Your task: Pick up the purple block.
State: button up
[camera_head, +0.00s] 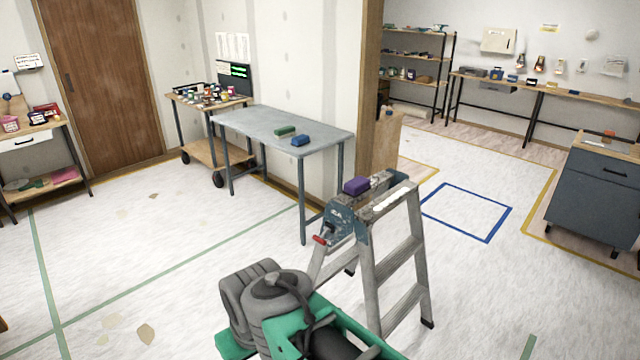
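The purple block (356,186) sits on the left part of the top of a grey metal stepladder (384,192), just beyond my arm. Parts of my green and grey arm fill the bottom middle of the view, in front of the ladder and nearer to me. I cannot make out my gripper's fingers in this view. Nothing is seen touching the block, and its top and near sides show clearly.
A grey-blue table (260,123) behind the ladder holds a green block (285,131) and a blue block (300,141). A cluttered cart (178,97) stands further left. A dark cabinet (600,190) is at right. Floor left of the ladder is open.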

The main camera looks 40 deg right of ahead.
aim_at(356, 187)
jog(key=u, duration=0.45)
jog(key=i, duration=2.2)
jog(key=z, duration=1.45)
jog(key=i, duration=0.8)
jog(key=z, duration=0.75)
jog(key=i, duration=0.45)
jog(key=u, duration=0.05)
